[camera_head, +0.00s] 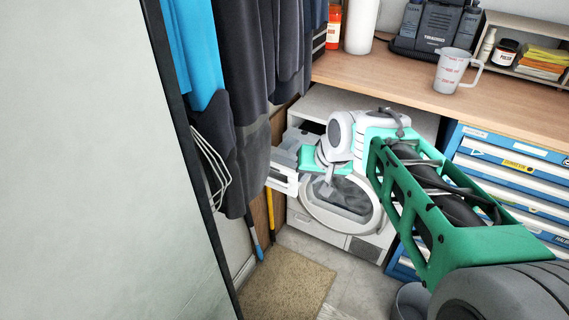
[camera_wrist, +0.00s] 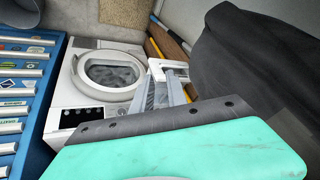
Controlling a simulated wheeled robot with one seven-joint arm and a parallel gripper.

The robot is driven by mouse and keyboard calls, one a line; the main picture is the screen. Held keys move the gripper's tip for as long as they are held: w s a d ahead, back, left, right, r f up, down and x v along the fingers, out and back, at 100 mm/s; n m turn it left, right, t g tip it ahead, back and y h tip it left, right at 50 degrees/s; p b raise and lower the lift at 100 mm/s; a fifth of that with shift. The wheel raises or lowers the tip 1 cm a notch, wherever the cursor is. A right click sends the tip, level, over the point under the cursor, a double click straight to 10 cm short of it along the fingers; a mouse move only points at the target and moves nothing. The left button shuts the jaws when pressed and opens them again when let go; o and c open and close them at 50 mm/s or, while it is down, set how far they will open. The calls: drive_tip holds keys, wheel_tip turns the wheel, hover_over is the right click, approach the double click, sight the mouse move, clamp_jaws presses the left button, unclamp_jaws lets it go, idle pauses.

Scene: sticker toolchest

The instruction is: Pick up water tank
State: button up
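The water tank (camera_head: 284,181) looks like a long grey drawer with a white front, jutting out from the upper left of the white dryer (camera_head: 370,250). In the wrist view, the tank (camera_wrist: 168,70) shows its white front frame and grey body beyond my gripper, and its near part is hidden. My gripper (camera_head: 310,160) is at the tank's right side in the head view, close to it or touching it; I cannot tell which. Its green and black body (camera_wrist: 190,140) fills the lower wrist view. Its fingertips are not clear, so I cannot tell whether it is open or shut on the tank.
Dark hanging clothes (camera_head: 250,90) are close on the left of the tank. A wooden worktop (camera_head: 415,80) lies above the dryer, with a measuring cup (camera_head: 452,72) on it. A blue tool chest (camera_head: 510,175) stands right. A mat (camera_head: 285,285) lies on the floor.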

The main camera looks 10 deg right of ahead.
drive_tip(key=w+f+m+t+y+b, duration=0.2)
drive_tip(key=w+f+b, duration=0.25)
drive_tip(key=w, duration=0.85)
drive_tip(key=m+t+y+b, duration=0.4)
drive_tip(key=y+b, duration=0.2)
drive_tip(key=b, duration=0.2)
approach(295, 148)
drive_tip(key=a+r, duration=0.1)
drive_tip(key=a, duration=0.1)
drive_tip(key=a+r, duration=0.1)
drive_tip(key=a, duration=0.1)
drive_tip(key=shift+w+a+r, duration=0.15)
drive_tip(key=shift+a+r, duration=0.05)
drive_tip(key=shift+r, duration=0.05)
drive_tip(key=w+d+f+m+t+y+b, duration=0.1)
drive_tip(key=d+f+m+t+y+b, duration=0.15)
drive_tip(key=d+f, duration=0.2)
drive_tip(key=shift+g, duration=0.45)
drive_tip(key=x, duration=0.2)
drive_tip(key=b+x, duration=0.1)
drive_tip(key=x, duration=0.4)
drive_tip(key=shift+a+f, duration=0.3)
drive_tip(key=shift+a, duration=0.1)
drive_tip(key=shift+w+a+r, duration=0.15)
drive_tip(key=shift+w, duration=0.05)
clamp_jaws()
